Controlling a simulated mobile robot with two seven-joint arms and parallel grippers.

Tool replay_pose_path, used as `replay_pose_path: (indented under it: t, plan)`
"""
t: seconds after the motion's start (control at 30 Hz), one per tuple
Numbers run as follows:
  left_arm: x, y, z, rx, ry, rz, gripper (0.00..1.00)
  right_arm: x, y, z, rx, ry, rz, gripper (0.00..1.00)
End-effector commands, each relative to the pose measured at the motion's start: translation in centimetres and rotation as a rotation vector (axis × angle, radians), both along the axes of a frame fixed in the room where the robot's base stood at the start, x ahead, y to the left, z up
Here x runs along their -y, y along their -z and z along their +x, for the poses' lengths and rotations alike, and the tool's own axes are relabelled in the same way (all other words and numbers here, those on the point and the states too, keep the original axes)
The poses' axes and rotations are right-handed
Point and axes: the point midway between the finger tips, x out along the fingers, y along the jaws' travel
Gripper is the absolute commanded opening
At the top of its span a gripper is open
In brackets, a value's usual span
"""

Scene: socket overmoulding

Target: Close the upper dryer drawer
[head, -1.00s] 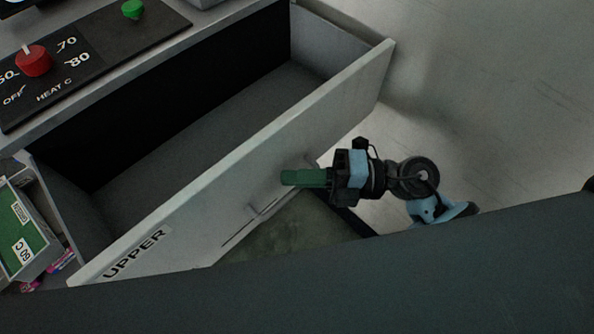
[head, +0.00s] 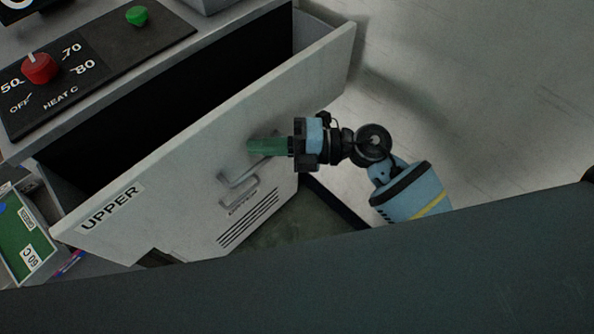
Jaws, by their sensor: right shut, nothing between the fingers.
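The upper dryer drawer (head: 310,88) has a pale front marked UPPER and stands partly open, with its dark inside showing behind the front. Its metal handle (head: 238,180) is on the front, below and left of my fingers. My right gripper (head: 252,147) has green fingers, which are shut and empty. The fingertips lie against or very close to the drawer front, just above the handle; contact cannot be told for certain. My left gripper is not in view.
The dryer's control panel (head: 95,62) has a red heat knob (head: 39,68) and a green button (head: 137,15). A green-and-grey box (head: 25,235) is at the lower left. Pale floor is clear at the right. A dark surface crosses the bottom.

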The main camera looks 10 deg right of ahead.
Motion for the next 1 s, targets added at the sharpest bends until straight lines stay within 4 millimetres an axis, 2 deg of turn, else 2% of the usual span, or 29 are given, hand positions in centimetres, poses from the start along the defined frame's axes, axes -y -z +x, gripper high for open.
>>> replay_pose_path:
  t: [0.03, 0.2, 0.5, 0.7, 1.0]
  plan:
    - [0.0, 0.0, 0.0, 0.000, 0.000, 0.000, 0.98, -0.8, -0.2, 1.2, 0.004, 0.001, 0.002, 0.00]
    - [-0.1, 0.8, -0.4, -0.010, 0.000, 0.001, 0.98, -3.2, 0.1, 4.7, 0.000, 0.001, 0.002, 0.00]
    - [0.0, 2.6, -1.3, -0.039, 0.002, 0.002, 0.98, -6.5, 0.3, 9.6, -0.001, 0.000, 0.001, 0.00]
    - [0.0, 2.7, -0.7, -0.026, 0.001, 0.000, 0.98, -7.6, 0.2, 11.2, -0.001, 0.001, 0.001, 0.00]
    - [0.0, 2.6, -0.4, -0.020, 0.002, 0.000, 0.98, -8.0, -0.1, 11.8, 0.003, 0.005, 0.004, 0.00]
